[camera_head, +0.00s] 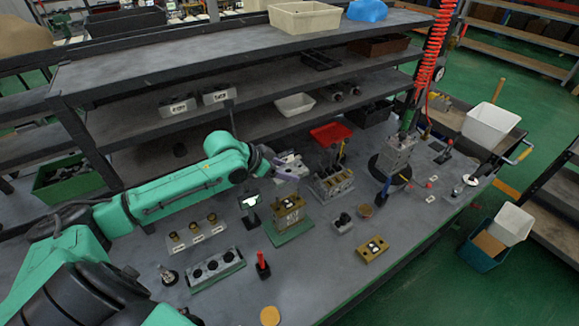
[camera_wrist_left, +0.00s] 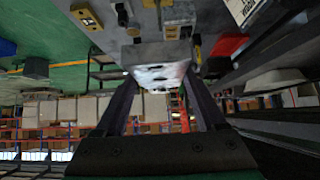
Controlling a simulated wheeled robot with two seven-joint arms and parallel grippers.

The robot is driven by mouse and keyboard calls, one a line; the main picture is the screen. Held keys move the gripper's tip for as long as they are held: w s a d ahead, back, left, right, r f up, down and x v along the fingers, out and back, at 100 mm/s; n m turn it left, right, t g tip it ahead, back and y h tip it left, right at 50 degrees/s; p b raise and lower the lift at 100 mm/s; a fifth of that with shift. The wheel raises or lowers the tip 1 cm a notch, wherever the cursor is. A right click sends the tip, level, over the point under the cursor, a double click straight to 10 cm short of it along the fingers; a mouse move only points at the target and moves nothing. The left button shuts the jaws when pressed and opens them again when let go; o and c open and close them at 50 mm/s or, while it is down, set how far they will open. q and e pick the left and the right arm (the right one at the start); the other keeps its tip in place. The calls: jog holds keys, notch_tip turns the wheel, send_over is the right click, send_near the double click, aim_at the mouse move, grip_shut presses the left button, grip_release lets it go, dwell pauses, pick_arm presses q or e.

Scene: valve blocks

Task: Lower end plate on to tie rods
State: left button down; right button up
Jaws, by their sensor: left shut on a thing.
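My left gripper (camera_head: 277,170) is shut on a pale grey end plate (camera_head: 291,165) and holds it above the bench. In the left wrist view the plate (camera_wrist_left: 155,54) sits between the fingertips of the left gripper (camera_wrist_left: 157,80), with dark openings in its face. A brass-coloured valve block stack (camera_head: 289,208) stands on a green base (camera_head: 290,233) just below and in front of the held plate, apart from it. I cannot make out the tie rods at this size. My right gripper is not in view.
A grey block assembly (camera_head: 332,184) stands close right of the stack. A small dark stand with a lit screen (camera_head: 250,203) is close left. A brass block (camera_head: 372,249) and a grey tray with black rings (camera_head: 214,267) lie in front. Shelving (camera_head: 250,45) rises behind.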

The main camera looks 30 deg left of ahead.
pick_arm(q)
jog(key=shift+s+d+r, duration=0.15)
jog(key=shift+s, duration=0.05)
jog(key=shift+f, duration=0.2)
notch_tip(320, 180, down, 6)
jog(key=b, duration=0.3)
jog(key=shift+w+a, duration=0.4)
jog(key=shift+w, duration=0.05)
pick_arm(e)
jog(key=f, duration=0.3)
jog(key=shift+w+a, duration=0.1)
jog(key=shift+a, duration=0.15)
pick_arm(q)
jog(key=shift+r, duration=0.1)
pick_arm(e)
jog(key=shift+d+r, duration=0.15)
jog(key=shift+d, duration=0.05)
pick_arm(q)
jog(key=shift+p, duration=0.4)
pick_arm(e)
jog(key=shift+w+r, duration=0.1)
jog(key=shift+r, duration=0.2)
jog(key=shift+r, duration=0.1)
